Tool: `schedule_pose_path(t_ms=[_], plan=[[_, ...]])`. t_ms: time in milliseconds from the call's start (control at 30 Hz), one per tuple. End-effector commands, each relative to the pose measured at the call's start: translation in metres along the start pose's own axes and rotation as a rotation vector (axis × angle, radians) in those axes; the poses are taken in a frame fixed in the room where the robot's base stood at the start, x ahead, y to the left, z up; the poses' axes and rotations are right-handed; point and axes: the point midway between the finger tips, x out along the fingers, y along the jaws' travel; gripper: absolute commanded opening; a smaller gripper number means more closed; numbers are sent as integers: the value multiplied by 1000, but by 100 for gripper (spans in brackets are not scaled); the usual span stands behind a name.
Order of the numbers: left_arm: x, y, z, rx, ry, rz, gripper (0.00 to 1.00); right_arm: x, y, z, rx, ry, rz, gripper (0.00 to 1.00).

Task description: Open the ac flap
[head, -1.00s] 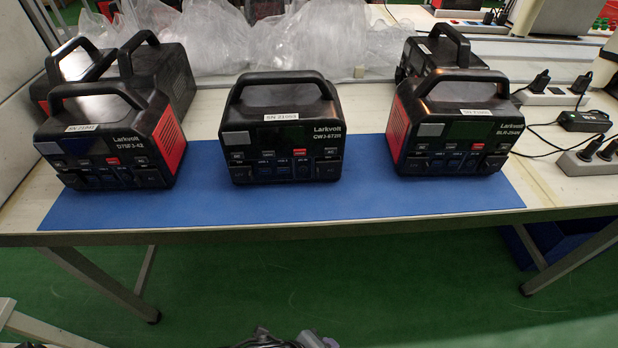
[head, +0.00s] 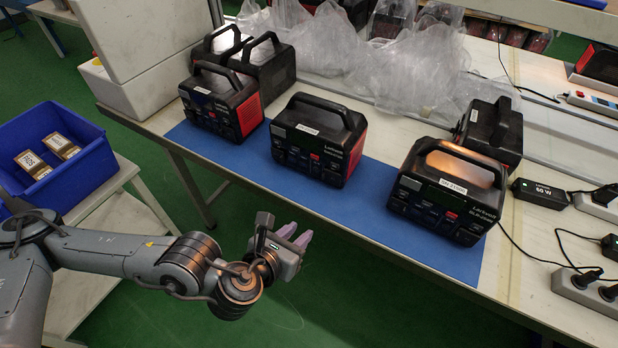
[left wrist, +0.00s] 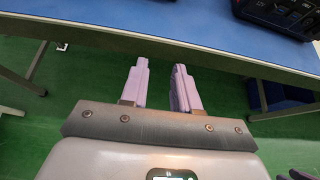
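Three black power stations with top handles stand on the blue mat: a left one (head: 215,105), a middle one (head: 312,140) and a right one (head: 450,190). Their front panels face the near table edge. Any AC flap on them is too small to make out. My left gripper (head: 292,236) is in front of the table, over the floor and apart from the stations. In the left wrist view its two purple fingers (left wrist: 160,82) are apart with nothing between them. A station's lower front (left wrist: 278,14) shows at that view's top right. Purple tips (left wrist: 300,174), possibly my right gripper, peek in at its lower right.
The blue mat (head: 240,165) lies along the table's near edge. More stations (head: 490,132) and clear plastic bags (head: 400,70) stand behind. Chargers and power strips (head: 585,290) with cables lie at the right. A blue bin (head: 75,180) with boxes stands at the left.

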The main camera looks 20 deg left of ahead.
Motion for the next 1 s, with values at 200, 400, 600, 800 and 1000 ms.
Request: schedule_pose_path(t_ms=[200,400,600,800,1000], plan=[[-9,14,63,13,-107,31,30,-12,-4,-5,5,1,-12,43],[5,14,71,13,-123,31,30,-6,-4,-4,10,3,-13,43],[36,15,74,12,-123,31,30,6,-2,1,3,0,-4,43],[68,16,78,12,-122,31,30,16,-1,5,-3,-1,0,43],[88,16,82,11,-123,30,30,22,-1,6,-2,-1,0,43]])
